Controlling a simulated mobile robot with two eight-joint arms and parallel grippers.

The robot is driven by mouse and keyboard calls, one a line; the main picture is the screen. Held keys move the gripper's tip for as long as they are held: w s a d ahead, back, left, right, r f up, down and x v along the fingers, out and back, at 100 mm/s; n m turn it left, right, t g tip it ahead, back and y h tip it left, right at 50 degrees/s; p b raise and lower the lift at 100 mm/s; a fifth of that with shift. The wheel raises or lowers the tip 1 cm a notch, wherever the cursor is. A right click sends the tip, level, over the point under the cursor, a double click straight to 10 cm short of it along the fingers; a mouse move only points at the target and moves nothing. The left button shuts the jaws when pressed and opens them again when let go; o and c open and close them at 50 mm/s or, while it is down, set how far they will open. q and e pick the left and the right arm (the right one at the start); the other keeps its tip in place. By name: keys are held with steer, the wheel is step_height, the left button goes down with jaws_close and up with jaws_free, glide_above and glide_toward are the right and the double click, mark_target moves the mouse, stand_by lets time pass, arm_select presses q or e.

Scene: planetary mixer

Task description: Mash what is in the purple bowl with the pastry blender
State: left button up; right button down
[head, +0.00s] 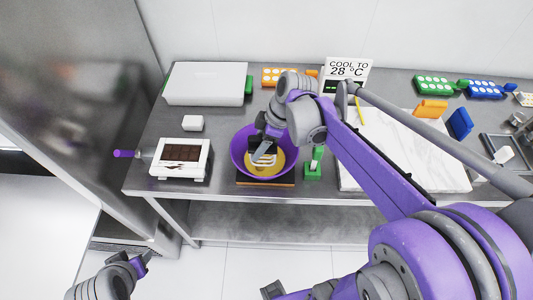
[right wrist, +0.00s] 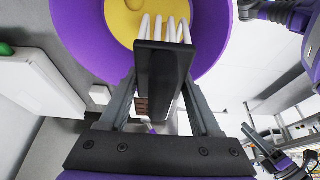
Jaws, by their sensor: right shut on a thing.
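The purple bowl (head: 238,158) stands on a dark board with an orange-brown edge on the counter, with a yellow mass (head: 264,166) inside. My right gripper (head: 268,137) is over the bowl, shut on the black handle of the pastry blender (right wrist: 165,75). The blender's pale tines (right wrist: 166,28) point into the bowl, over or in the yellow mass; I cannot tell how deep. In the right wrist view the bowl (right wrist: 210,40) fills the top. My left gripper (head: 138,264) is low at the left, away from the counter; its opening is unclear.
A white box with a brown panel (head: 181,157) stands left of the bowl, a green stand (head: 314,165) close to its right. A white slab (head: 355,177) lies further right, beneath my right arm. A "COOL TO 28 °C" sign (head: 346,69) stands behind.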

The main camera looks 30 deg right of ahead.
steer(key=shift+f+b, duration=0.85)
steer(key=shift+f, duration=0.85)
arm_select(q)
steer(key=shift+s+f, duration=0.3)
steer(key=shift+f, duration=0.35)
steer(key=shift+s+f, duration=0.25)
steer(key=shift+f, duration=0.35)
arm_select(e)
steer(key=shift+s+r, duration=0.1)
arm_select(q)
steer(key=shift+w+r, duration=0.1)
steer(key=shift+r, duration=0.1)
arm_select(e)
steer(key=shift+r, duration=0.15)
